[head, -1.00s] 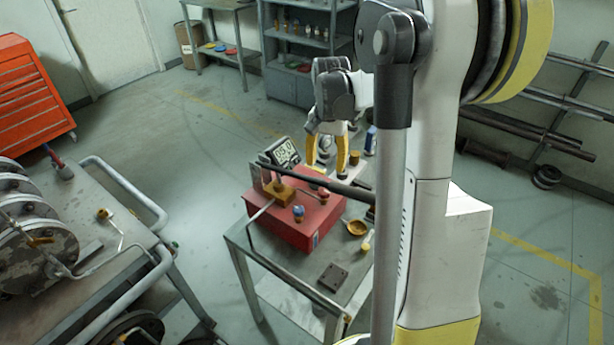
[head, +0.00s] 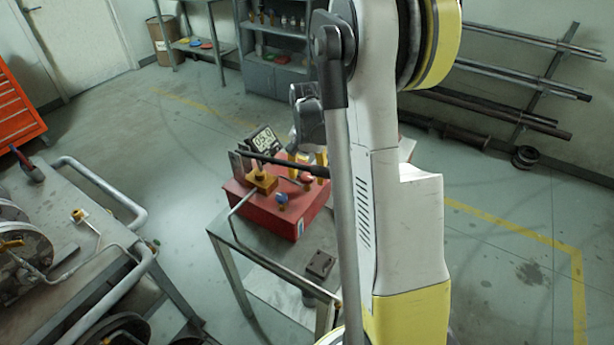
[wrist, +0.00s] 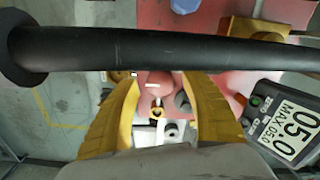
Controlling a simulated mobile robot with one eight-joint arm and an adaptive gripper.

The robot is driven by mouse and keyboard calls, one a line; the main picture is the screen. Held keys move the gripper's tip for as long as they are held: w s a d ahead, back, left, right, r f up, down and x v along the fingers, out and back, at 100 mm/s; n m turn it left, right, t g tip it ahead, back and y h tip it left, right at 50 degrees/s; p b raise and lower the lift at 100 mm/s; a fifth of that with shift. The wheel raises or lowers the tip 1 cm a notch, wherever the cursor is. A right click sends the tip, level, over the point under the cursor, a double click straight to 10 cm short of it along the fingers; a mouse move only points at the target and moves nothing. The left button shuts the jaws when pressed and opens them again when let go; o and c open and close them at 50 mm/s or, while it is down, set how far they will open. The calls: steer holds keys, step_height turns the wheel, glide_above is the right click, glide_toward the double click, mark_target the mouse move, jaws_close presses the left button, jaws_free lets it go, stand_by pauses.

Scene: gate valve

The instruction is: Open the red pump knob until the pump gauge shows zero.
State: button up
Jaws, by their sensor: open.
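The red pump (head: 262,212) is a red box on a metal table. Its red knob (head: 305,177) is on top, near the back right. My gripper (head: 307,160) is open, with yellow fingers pointing down just above and around the red knob. In the wrist view my gripper (wrist: 160,95) has its fingers apart, with a reddish round top, seemingly the knob (wrist: 158,82), between them. Contact cannot be told. The pump gauge (head: 263,140) reads about 05.0; in the wrist view the gauge (wrist: 285,128) also shows MAX 05.0.
A black lever bar (head: 283,164) crosses above the pump, close to my gripper; it crosses the wrist view too (wrist: 180,48). A blue knob (head: 282,198) and a brass block (head: 261,181) sit on the pump. A dark block (head: 320,264) lies on the table. A pipe-railed bench stands left.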

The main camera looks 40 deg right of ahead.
steer(key=c, duration=1.2)
steer(key=shift+n, duration=0.3)
steer(key=n, duration=0.9)
steer(key=shift+b, duration=0.35)
steer(key=n, duration=0.5)
steer(key=shift+n, duration=2.5)
